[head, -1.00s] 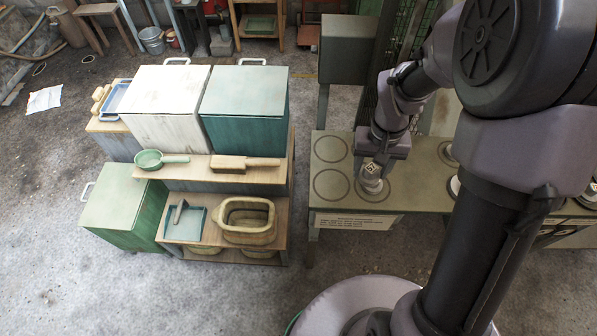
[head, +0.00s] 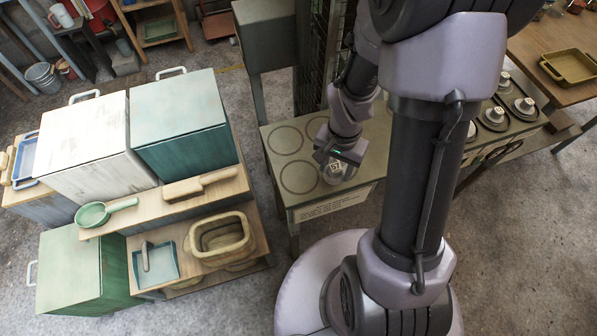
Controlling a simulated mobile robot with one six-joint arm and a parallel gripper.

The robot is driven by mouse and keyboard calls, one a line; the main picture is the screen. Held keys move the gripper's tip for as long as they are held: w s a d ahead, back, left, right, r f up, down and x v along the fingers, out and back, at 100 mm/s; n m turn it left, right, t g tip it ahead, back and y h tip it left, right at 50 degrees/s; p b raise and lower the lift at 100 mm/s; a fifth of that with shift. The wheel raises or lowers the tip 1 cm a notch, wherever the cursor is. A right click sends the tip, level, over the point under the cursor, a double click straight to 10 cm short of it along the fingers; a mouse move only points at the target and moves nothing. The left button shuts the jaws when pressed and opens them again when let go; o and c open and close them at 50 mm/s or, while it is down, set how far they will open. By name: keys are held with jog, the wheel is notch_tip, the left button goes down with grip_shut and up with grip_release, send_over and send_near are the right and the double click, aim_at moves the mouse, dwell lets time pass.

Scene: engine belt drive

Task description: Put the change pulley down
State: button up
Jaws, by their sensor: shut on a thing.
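My gripper (head: 336,160) points down over the left part of the green-grey bench (head: 282,190). It is shut on the change pulley (head: 334,176), a small pale round part with a square marked tag on top. The pulley is at the front right circle of a group of dark ring outlines on the bench top. I cannot tell whether its underside touches the bench. The front left circle (head: 299,177) and the back left circle (head: 285,140) are empty. My arm hides the middle of the bench.
Several similar pulleys (head: 523,106) stand in rings on the bench's right part. A label plate (head: 335,203) is on the front edge. A wooden shelf unit (head: 250,250) with bins, pans and a brush stands to the left. A table with a yellow tray (head: 570,66) is at the far right.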

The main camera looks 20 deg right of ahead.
jog(key=b, duration=0.2)
send_over(300, 177)
jog(key=shift+w+a+f, duration=0.1)
jog(key=shift+f, duration=0.4)
notch_tip(300, 177, down, 4)
jog(key=shift+r+b, duration=0.15)
jog(key=shift+b, duration=0.9)
jog(key=shift+r, duration=0.2)
grip_shut()
jog(key=shift+f, duration=0.25)
jog(key=o, duration=1.4)
grip_release()
jog(key=shift+r, duration=0.1)
